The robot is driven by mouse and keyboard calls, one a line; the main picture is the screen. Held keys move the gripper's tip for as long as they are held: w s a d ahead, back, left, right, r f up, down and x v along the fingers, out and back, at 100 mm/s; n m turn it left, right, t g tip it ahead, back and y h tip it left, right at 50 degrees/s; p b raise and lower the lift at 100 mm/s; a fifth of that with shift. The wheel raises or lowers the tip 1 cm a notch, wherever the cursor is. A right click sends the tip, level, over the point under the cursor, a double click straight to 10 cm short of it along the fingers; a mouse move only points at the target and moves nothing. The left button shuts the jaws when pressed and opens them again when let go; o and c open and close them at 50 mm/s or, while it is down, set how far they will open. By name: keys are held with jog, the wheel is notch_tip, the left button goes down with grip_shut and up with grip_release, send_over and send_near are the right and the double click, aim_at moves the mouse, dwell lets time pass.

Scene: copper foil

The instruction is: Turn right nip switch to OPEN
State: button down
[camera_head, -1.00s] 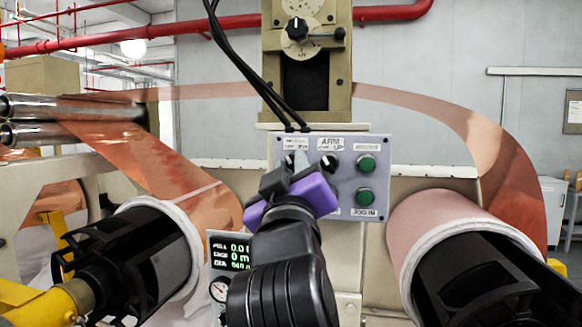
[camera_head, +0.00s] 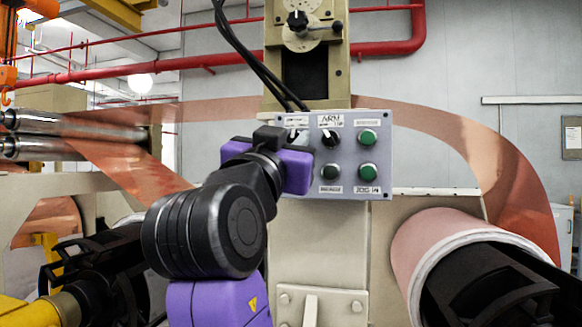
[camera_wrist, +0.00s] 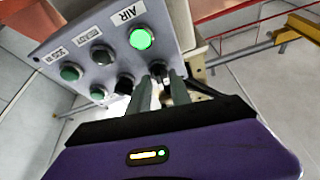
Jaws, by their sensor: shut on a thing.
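The grey control panel (camera_head: 350,187) stands in the middle of the head view. My gripper (camera_wrist: 162,80) is at its upper-left switch, a black knob (camera_wrist: 157,68), with one grey finger on each side. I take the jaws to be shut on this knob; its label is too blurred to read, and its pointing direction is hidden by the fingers. The black ARM switch (camera_head: 330,138) is just to its right and free of the gripper; it also shows in the wrist view (camera_wrist: 123,84). In the head view my gripper's purple body covers the panel's lower left.
Several green buttons sit close by on the panel, one of them lit (camera_wrist: 141,38) under the AIR label. Black cables (camera_head: 250,58) run down to the panel's top. Copper foil arches behind, and a copper roll (camera_head: 440,240) stands at the right.

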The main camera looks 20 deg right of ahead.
jog(key=shift+f+m+g+h+b, duration=0.1)
jog(key=shift+m+g+h+b, duration=0.45)
jog(key=shift+m, duration=0.85)
jog(key=shift+m+g+h+b, duration=0.25)
jog(key=shift+m+g+b, duration=0.55)
jog(key=shift+m, duration=0.6)
jog(key=c, duration=1.5)
grip_release()
jog(key=shift+c, duration=0.2)
jog(key=shift+a, duration=0.1)
jog(key=b+v, duration=0.2)
jog(key=v, duration=0.5)
jog(key=shift+s+a, duration=0.2)
jog(key=shift+a, duration=0.05)
